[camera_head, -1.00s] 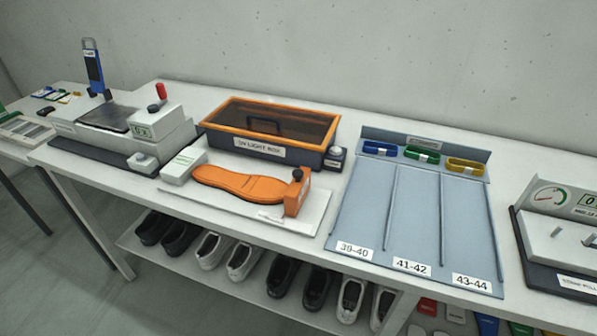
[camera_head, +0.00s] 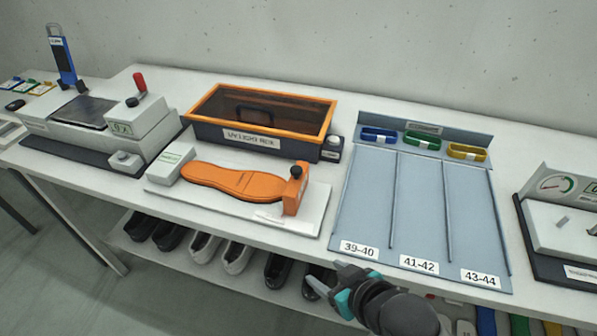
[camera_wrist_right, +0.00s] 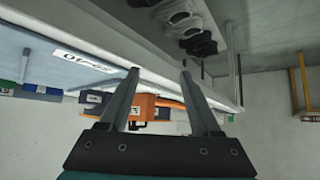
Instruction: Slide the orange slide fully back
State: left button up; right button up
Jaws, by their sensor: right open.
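The orange slide (camera_head: 296,188) is an upright block with a dark knob on top. It stands at the right end of a white measuring board, by the broad end of an orange foot-shaped plate (camera_head: 235,181). In the right wrist view the orange slide (camera_wrist_right: 146,101) shows beyond the fingers, partly covered by the left one. My right gripper (camera_head: 340,290) is open and empty, in front of the table's front edge and below and right of the slide, apart from it. My left gripper is in no view.
A UV light box (camera_head: 262,142) stands behind the board. A blue-grey sorting tray (camera_head: 420,215) with three lanes lies to the right. A press-like device (camera_head: 100,125) stands to the left. Shoes (camera_head: 235,256) sit on the shelf below the table.

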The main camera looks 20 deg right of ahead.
jog(key=w+t, duration=0.1)
jog(key=t+y, duration=0.1)
jog(key=t, duration=0.7)
send_near(299, 173)
jog(key=shift+m, duration=0.3)
jog(key=w, duration=0.3)
jog(key=w+a+b, duration=0.1)
jog(key=w, duration=0.4)
jog(key=shift+w+a+r, duration=0.15)
jog(key=shift+w+a, duration=0.05)
jog(key=shift+w, duration=0.2)
grip_shut()
dwell(0.8)
